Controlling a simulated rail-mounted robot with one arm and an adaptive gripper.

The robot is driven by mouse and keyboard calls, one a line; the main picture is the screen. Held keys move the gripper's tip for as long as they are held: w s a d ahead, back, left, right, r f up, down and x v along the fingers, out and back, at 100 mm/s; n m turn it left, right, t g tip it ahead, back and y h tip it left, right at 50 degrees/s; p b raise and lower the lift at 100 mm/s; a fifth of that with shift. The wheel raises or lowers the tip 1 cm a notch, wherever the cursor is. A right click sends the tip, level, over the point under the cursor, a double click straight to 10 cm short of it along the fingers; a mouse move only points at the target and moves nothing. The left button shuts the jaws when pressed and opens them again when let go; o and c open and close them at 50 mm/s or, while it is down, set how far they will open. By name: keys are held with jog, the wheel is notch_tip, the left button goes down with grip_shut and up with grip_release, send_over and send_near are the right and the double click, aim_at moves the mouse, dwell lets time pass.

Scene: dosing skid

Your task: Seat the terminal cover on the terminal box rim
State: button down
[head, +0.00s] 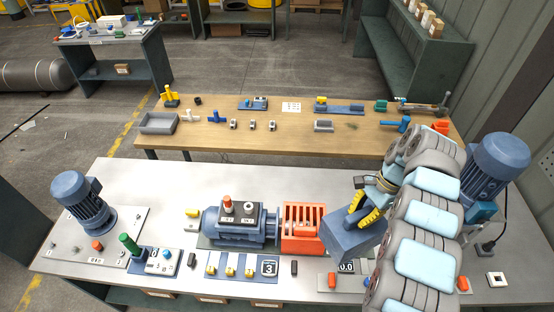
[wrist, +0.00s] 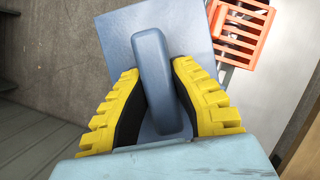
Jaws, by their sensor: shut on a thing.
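The terminal cover (head: 346,240) is a blue-grey box-like piece with a bar handle (wrist: 158,85) on top. My gripper (head: 364,208) is shut on this handle, with a yellow toothed finger on each side. The cover appears tilted in the head view and held above the bench, right of the orange slotted guard. In the wrist view the cover's flat top (wrist: 118,32) fills the upper middle. The dark terminal box (head: 236,215) sits on the blue motor (head: 228,236), left of the guard, with small posts on top. My gripper and the cover are apart from it.
The orange guard (head: 302,228) stands between the motor and the cover; it also shows in the wrist view (wrist: 240,30). A large blue motor (head: 496,165) stands at the right. Small labelled blocks line the bench front (head: 240,267). The bench behind the motor (head: 200,180) is clear.

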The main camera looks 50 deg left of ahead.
jog(key=s+a+r+m, duration=0.1)
jog(key=s+a, duration=0.5)
jog(key=a, duration=0.6)
jog(key=s+a+r+m+y+b, duration=0.1)
jog(key=s+a+m, duration=0.2)
jog(key=a, duration=0.9)
jog(key=s+a+r+m+t, duration=0.1)
jog(key=s+a, duration=0.7)
jog(key=a, duration=0.4)
jog(key=shift+s+a+m+y, duration=0.15)
jog(key=shift+s+m+y, duration=0.15)
jog(key=shift+m+y, duration=0.1)
jog(key=shift+f+p, duration=0.1)
jog(key=shift+p, duration=0.25)
jog(key=shift+f+b, duration=0.55)
jog(key=shift+f, duration=2.3)
jog(key=shift+p, duration=0.95)
